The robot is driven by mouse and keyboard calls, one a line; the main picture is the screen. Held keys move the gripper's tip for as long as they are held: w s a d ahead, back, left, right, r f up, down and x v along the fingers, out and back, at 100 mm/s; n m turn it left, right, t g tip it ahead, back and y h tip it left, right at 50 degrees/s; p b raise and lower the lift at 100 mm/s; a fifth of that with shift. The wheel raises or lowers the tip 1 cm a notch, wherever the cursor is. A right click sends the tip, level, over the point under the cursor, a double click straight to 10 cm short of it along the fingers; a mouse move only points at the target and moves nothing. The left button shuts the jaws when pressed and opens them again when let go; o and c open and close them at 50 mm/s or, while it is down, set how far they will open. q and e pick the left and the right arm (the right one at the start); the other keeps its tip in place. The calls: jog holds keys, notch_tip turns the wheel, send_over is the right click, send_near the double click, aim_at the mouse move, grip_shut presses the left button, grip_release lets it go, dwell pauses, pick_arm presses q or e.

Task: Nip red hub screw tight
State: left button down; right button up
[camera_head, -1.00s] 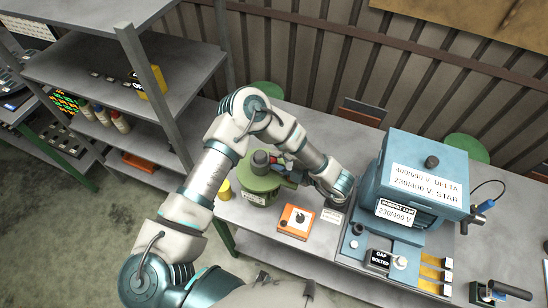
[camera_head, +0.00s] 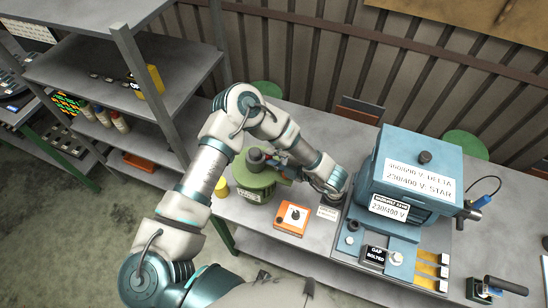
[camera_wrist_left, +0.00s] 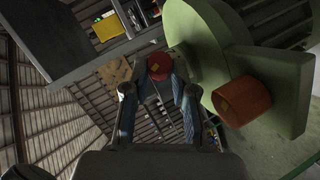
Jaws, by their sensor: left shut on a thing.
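The green disperser (camera_head: 253,183) stands on the bench, with a dark cap on top. My left gripper (camera_head: 281,158) reaches it from the right, small and partly hidden by my own arm. In the left wrist view my left gripper (camera_wrist_left: 160,80) has its two fingers closed around a red screw head (camera_wrist_left: 158,66) with a yellowish mark. The screw sits beside the green hub (camera_wrist_left: 205,50). A larger orange-red cylinder (camera_wrist_left: 240,98) sticks out of the green body to the right, apart from the fingers. My right gripper is out of view.
An orange box with a knob (camera_head: 292,219) and a small label plate (camera_head: 328,212) lie in front of the disperser. A blue motor unit (camera_head: 412,180) stands to the right. A yellow pot (camera_head: 221,187) is at left, near the grey shelf (camera_head: 130,60).

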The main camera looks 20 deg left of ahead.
pick_arm(q)
jog(key=shift+s+d+f, duration=0.15)
jog(key=shift+s+f, duration=0.05)
jog(key=shift+f, duration=0.1)
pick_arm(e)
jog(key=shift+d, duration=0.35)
